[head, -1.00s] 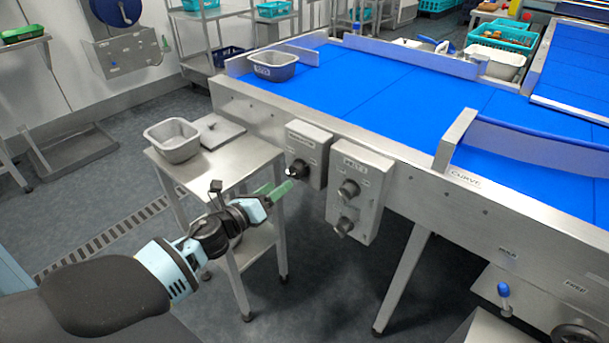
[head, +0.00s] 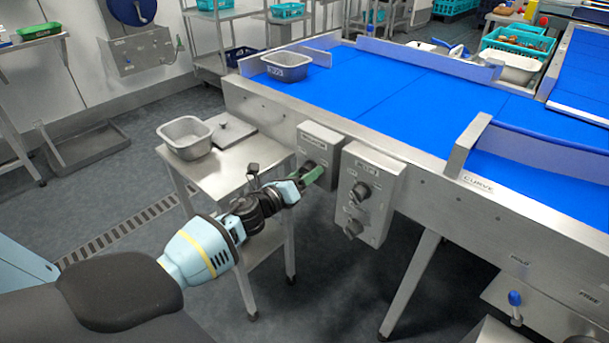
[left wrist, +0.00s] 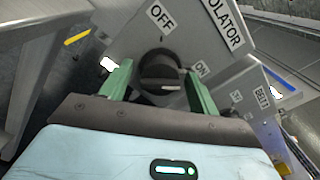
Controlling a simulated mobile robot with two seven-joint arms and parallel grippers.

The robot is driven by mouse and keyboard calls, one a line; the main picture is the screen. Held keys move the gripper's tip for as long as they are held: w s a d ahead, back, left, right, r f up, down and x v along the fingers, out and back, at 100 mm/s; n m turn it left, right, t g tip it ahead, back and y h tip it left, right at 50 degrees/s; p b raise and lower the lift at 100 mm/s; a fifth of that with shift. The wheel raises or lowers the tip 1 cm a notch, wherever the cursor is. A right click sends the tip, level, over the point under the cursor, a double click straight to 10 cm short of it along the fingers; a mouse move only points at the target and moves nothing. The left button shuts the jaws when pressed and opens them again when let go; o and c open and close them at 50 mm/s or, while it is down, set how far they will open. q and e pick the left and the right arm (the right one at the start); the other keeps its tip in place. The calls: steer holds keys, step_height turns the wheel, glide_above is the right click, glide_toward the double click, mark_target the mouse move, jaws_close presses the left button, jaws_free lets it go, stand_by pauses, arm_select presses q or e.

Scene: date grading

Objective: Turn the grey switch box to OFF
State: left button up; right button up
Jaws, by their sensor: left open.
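The grey switch box (head: 320,143) is on the conveyor's side. It fills the top of the left wrist view (left wrist: 195,45), with OFF, ON and a partly cut-off "...OLATOR" label. Its black rotary knob (left wrist: 160,74) sits below OFF, with ON to its right. The knob's grip bar lies roughly across the picture; I cannot tell surely which label it points to. My left gripper (head: 310,176) is at the box front in the head view. Its green fingers (left wrist: 158,84) stand open, one each side of the knob; contact is not clear. My right gripper is not in view.
A second grey box (head: 366,190) with two knobs, labelled BELT, is close on the right. A steel side table (head: 232,165) with a grey tub (head: 186,138) stands left of the switch box. The blue conveyor belt (head: 400,85) runs behind.

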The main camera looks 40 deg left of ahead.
arm_select(q)
steer(key=c, duration=0.7)
steer(key=shift+c, duration=1.3)
